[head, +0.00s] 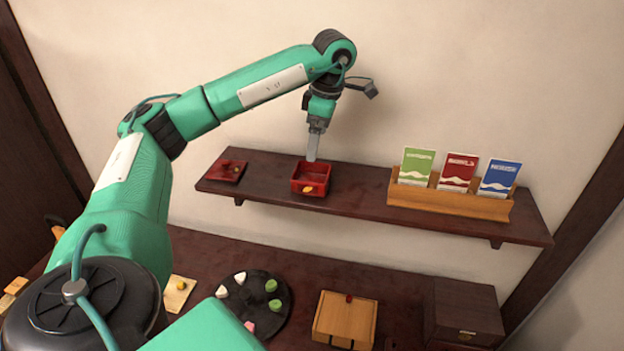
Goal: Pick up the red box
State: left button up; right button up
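The red box (308,186) is an open-topped square box with a small yellow mark on its front. It stands on the upper wall shelf, left of the shelf's middle. My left gripper (312,155) points straight down above the box, its fingertips at the box's back rim. I see the fingers nearly edge-on, so the gap between them is hidden and I cannot tell whether they touch the rim. My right gripper is out of view.
A flat red lid-like piece (227,171) lies left of the box on the shelf (358,202). A wooden holder (455,204) with green, red and blue packets stands to the right. Below are a dark round tray (236,312), a wooden box (345,320) and a dark chest (464,309).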

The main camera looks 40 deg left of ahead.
aim_at(311, 174)
pick_arm(q)
jog(key=f, duration=0.2)
jog(key=a+f, duration=0.1)
jog(key=f, duration=0.2)
jog(key=shift+s+f+p, duration=0.1)
jog(key=shift+f+p, duration=0.15)
jog(key=shift+p, duration=0.15)
jog(key=shift+f, duration=0.35)
jog(key=shift+a+f+p, duration=0.1)
jog(key=shift+f+p, duration=0.25)
jog(key=shift+p, duration=0.1)
jog(key=f, duration=0.1)
jog(key=f+p, duration=0.2)
jog(key=f, duration=0.1)
jog(key=shift+a, duration=0.35)
jog(key=shift+f, duration=0.35)
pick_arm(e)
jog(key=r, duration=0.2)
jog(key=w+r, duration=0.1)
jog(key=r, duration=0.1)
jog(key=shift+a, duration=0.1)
pick_arm(q)
jog(key=c, duration=0.9)
